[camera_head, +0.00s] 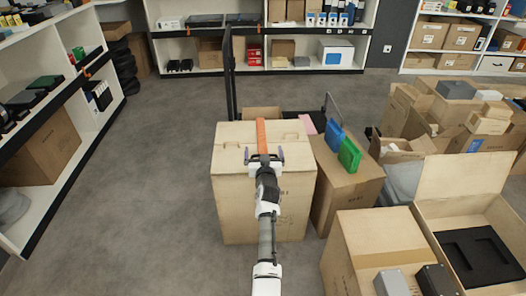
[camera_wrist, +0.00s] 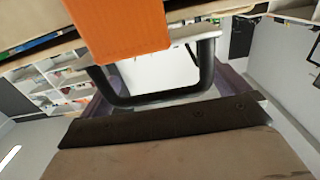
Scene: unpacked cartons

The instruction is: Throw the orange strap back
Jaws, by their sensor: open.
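The orange strap (camera_head: 261,132) lies across the top of a large tan carton (camera_head: 232,160), running from its far edge toward my gripper. My gripper (camera_head: 264,155) is open over the carton's top, its two fingers spread to either side of the strap's near end. In the wrist view the strap (camera_wrist: 121,28) is a broad flat orange band with a square-cut end, close to the camera at the top. I cannot tell whether the gripper touches the strap. My wrist hides what lies directly below it.
A carton (camera_head: 342,190) with a blue box (camera_head: 334,133) and a green box (camera_head: 349,155) stands close on the right. More cartons (camera_head: 374,240) fill the right side. A dark upright frame (camera_head: 229,75) rises behind the carton. Shelves (camera_head: 50,130) line the left; the floor (camera_head: 160,140) between is clear.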

